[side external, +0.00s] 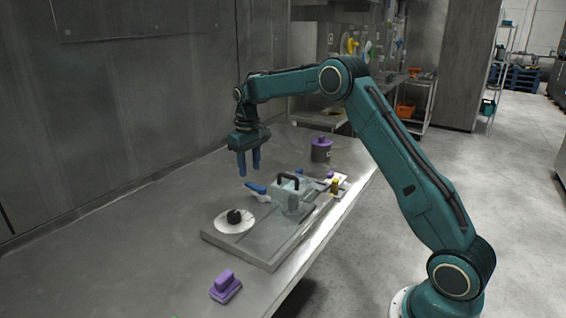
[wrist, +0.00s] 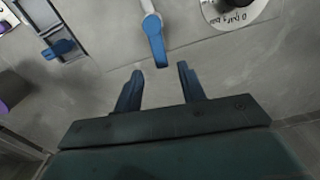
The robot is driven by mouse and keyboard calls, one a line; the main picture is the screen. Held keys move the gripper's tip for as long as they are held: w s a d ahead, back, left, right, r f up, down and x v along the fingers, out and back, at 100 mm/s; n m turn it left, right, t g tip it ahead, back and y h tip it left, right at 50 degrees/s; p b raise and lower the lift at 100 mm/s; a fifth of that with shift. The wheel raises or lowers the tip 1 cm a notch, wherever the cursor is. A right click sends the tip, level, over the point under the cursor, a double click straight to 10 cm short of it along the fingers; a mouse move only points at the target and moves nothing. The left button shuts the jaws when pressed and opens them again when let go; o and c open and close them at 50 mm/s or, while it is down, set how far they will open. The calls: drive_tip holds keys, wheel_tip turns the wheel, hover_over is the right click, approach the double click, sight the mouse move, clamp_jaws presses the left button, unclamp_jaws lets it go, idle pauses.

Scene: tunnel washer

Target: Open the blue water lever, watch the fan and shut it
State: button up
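The blue water lever (side external: 256,188) sits at the back edge of the grey board on the table. In the wrist view the blue lever (wrist: 155,42) points toward my gripper, just beyond the fingertips. My gripper (side external: 249,168) hangs above and behind the lever, pointing down. Its two blue fingers are apart with nothing between them, and the wrist view shows the same open fingers (wrist: 158,82). I cannot make out a fan.
A white dial with a black knob (side external: 234,217) lies on the board (side external: 262,248). A purple block (side external: 225,286) sits near the front and a purple-lidded pot (side external: 321,150) at the back right. The wall runs along the left. The table's left part is clear.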

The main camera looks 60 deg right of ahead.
sight(251, 185)
wheel_tip(251, 185, up, 9)
idle(0.4)
drive_tip(key=shift+a+r, duration=0.1)
drive_tip(key=shift+r, duration=0.1)
drive_tip(key=s+a+r+t, duration=0.1)
drive_tip(key=s+a+r, duration=0.4)
drive_tip(key=s, duration=0.3)
drive_tip(key=s+a+r+t, duration=0.2)
drive_tip(key=s+a+r, duration=0.3)
drive_tip(key=s, duration=0.4)
drive_tip(key=s+a+f+t, duration=0.1)
drive_tip(key=s+f, duration=0.3)
drive_tip(key=s, duration=0.6)
drive_tip(key=s+a+f+n+t, duration=0.1)
drive_tip(key=s+a+f, duration=0.3)
drive_tip(key=s, duration=0.6)
drive_tip(key=shift+s+a+t, duration=0.15)
drive_tip(key=shift+t, duration=0.15)
